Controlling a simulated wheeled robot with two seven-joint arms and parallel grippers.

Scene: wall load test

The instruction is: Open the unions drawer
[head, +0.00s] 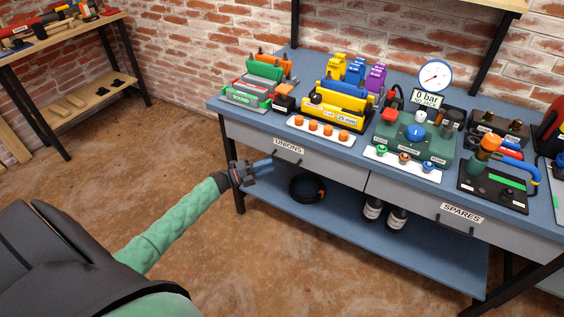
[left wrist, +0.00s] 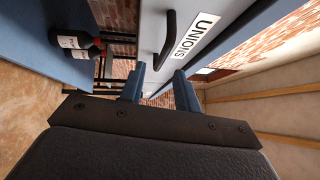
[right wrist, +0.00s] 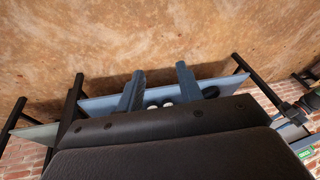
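The unions drawer (head: 325,167) is in the left front of the blue workbench and looks shut, its front in line with the spares drawer. Its white UNIONS label (head: 288,146) sits above a dark bar handle (head: 286,159). In the left wrist view, the handle (left wrist: 166,40) and label (left wrist: 194,35) show beyond my fingertips. My left gripper (head: 268,167) is open and empty, just left of the handle; I see no contact with it. In the right wrist view, my right gripper (right wrist: 160,80) is open and empty, and the head view does not show it.
The spares drawer (head: 440,215) is to the right. The benchtop (head: 225,104) carries tools, fittings and a gauge (head: 435,77). A lower shelf (head: 330,215) holds a black ring-shaped item (head: 307,189) and dark bottles (head: 396,219). Open floor lies left of the bench.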

